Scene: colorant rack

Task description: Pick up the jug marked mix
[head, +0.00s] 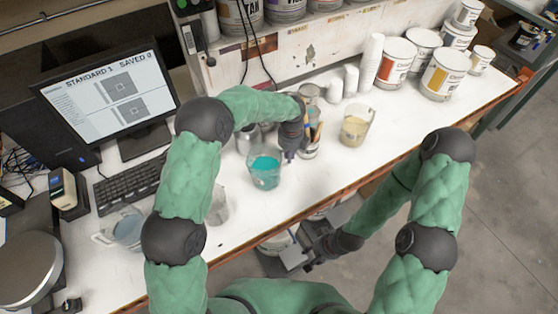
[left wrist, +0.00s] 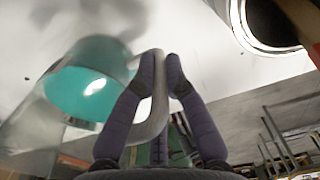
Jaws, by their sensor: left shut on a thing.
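A clear jug with teal liquid (head: 265,172) stands at the middle of the white bench, near its front. No mix mark can be read on it. My left gripper (head: 290,155) is at its right side. In the left wrist view, the fingers of my left gripper (left wrist: 161,62) are shut on the jug's curved handle (left wrist: 158,105), with the teal jug (left wrist: 85,80) to the left. My right gripper (head: 314,258) is low in front of the bench edge, away from the jugs. I cannot tell whether it is open.
A jug with cream-coloured liquid (head: 356,126) stands to the right. A clear jug (head: 122,232) is at the left, by the keyboard (head: 130,182) and monitor (head: 112,95). Paint tubs (head: 445,74) crowd the back right. Bare bench (head: 400,122) lies right of the cream jug.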

